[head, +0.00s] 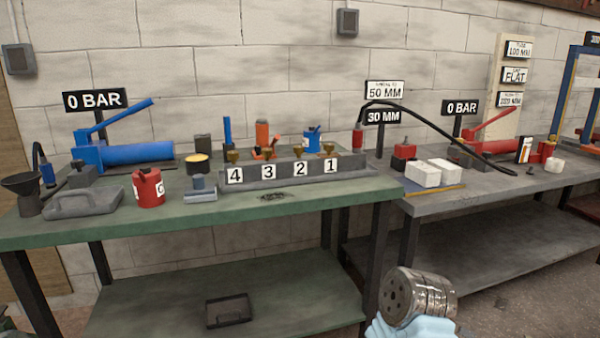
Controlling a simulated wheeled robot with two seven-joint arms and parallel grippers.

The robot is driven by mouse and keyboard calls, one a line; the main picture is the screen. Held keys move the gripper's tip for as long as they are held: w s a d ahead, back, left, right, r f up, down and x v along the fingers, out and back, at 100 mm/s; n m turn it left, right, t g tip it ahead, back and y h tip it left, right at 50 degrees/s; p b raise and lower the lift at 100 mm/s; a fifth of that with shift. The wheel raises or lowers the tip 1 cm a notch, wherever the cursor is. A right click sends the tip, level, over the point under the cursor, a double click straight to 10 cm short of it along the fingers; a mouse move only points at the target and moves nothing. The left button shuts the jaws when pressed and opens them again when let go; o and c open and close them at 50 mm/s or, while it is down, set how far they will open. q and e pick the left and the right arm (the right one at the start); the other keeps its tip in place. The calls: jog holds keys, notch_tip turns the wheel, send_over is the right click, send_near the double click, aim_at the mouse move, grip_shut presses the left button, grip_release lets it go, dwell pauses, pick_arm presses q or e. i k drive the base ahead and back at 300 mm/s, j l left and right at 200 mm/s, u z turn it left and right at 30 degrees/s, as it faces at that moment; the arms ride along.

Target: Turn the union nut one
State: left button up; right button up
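A dark grey block (280,175) on the green bench (150,229) carries a row of brass fittings, with white plates 4, 3, 2 and 1 on its front. The fitting behind plate 1 (330,165), which I take as union nut one (329,148), is at the right end. It is too small to tell whether it is tight or loose. No gripper is near it. A metal cylinder with holes in its face, above a light blue part, shows at the bottom right and appears to be mine. I see no fingertips of either gripper.
A blue hand pump (135,154), a red can (149,187) and a grey tray (83,203) stand left of the block. The grey bench (500,200) at right holds white blocks (422,175) and a red pump (490,128). A black hose (440,122) arches between the benches.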

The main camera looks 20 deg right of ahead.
aim_at(329, 148)
jog(key=i+l+z, duration=0.15)
jog(key=z, duration=0.25)
jog(key=i+l+z, duration=0.15)
jog(key=z, duration=0.25)
